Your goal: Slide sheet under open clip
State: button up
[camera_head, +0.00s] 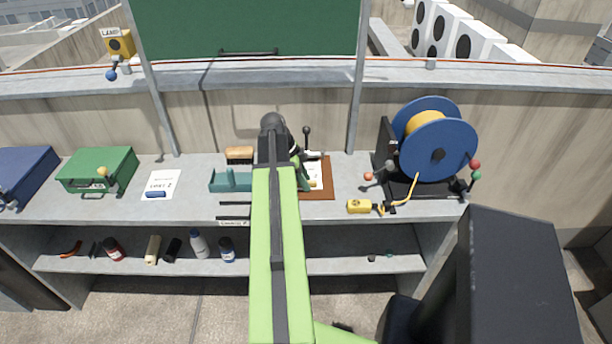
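A brown board (325,191) lies on the bench, right of my arm. A white sheet (316,172) shows on it, partly hidden by my arm. A black lever with a round knob (306,131) stands at the board's back edge; it may belong to the clip, but whether the clip is open is too small to tell. Another white sheet (161,180) with printed writing lies flat on the bench to the left, with a blue cylinder (155,194) on its near edge. My arm reaches over the bench to the board's left side. My gripper's fingers are hidden behind the arm, so their state cannot be seen.
A green case (98,168) and a blue case (25,172) stand at the left. A teal holder (229,181) and a brush (239,154) sit left of my arm. A blue reel (439,147) with a yellow connector (360,206) stands at the right.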

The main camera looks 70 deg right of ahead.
jog(key=shift+r, duration=0.2)
jog(key=p+v, duration=1.6)
jog(key=v, duration=0.1)
